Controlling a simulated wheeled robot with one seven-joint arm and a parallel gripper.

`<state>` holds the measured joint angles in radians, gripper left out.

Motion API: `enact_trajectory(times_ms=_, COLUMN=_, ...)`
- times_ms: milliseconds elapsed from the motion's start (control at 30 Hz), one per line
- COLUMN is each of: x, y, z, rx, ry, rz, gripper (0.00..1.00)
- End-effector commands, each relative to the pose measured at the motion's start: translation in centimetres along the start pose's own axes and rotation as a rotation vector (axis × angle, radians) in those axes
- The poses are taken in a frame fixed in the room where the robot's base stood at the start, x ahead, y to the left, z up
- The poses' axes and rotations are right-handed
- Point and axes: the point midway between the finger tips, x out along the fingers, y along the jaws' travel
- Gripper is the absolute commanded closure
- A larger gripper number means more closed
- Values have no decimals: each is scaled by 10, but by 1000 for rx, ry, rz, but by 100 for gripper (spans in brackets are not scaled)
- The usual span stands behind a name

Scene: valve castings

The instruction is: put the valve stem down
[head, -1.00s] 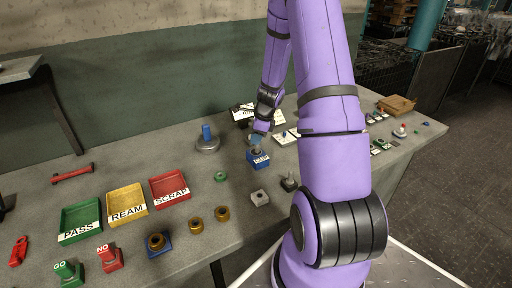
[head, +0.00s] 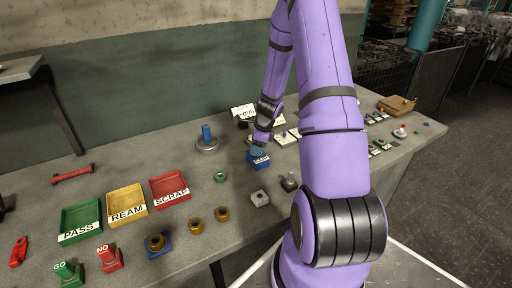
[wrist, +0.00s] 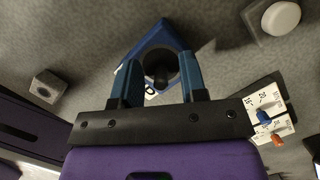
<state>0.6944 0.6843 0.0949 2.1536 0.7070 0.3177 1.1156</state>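A blue block (head: 258,161) with a white label stands on the bench in the head view. My gripper (head: 257,149) points down right over it. In the wrist view, the two blue fingers of my gripper (wrist: 160,80) stand apart over the blue block (wrist: 157,36). A dark round piece, apparently the valve stem (wrist: 160,77), shows between them over the block's dark round opening. Gaps show between it and both fingers. How deep it sits in the block is hidden.
A grey round base with a blue post (head: 207,140) stands left of the block. A green ring (head: 220,177) and a pale block (head: 260,198) are nearby. Green PASS (head: 80,217), yellow REAM (head: 127,199) and red SCRAP (head: 169,186) trays lie to the left. White cards (wrist: 265,110) lie close on the right.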

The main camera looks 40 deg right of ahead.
Motion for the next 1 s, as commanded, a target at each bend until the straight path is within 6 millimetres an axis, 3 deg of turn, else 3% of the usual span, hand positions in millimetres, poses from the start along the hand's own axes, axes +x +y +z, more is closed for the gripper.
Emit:
enact_trajectory(times_ms=267, x=-13, y=0, z=1, rx=-2, ry=1, rz=-3, gripper=61)
enact_trajectory(times_ms=700, x=-93, y=0, z=1, rx=-2, ry=0, rz=-3, gripper=61)
enact_trajectory(times_ms=1000, x=-122, y=1, z=2, rx=-8, ry=0, rz=0, gripper=61)
